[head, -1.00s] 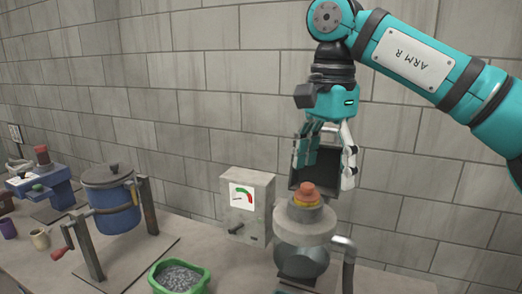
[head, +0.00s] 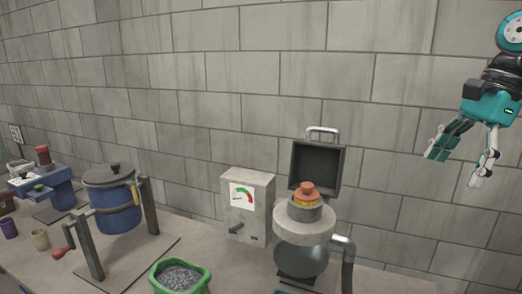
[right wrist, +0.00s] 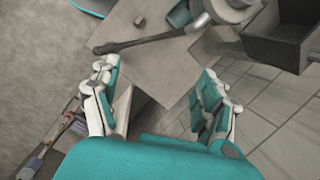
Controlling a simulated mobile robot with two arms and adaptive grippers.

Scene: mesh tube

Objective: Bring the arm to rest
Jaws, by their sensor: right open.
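My right gripper (head: 456,165) hangs at the far right of the head view, in front of the grey block wall. Its fingers point down, spread apart, with nothing between them. In the right wrist view its open fingers (right wrist: 160,112) frame the table corner and floor below. It is well to the right of the grey machine (head: 302,232), apart from it. My left gripper is in neither view.
The machine has an open square lid (head: 316,168) and an orange-topped stack (head: 306,194). Left of it are a gauge box (head: 248,205), a green tub of grey bits (head: 181,277) and a blue drum (head: 113,205) on a stand. The wall stands behind.

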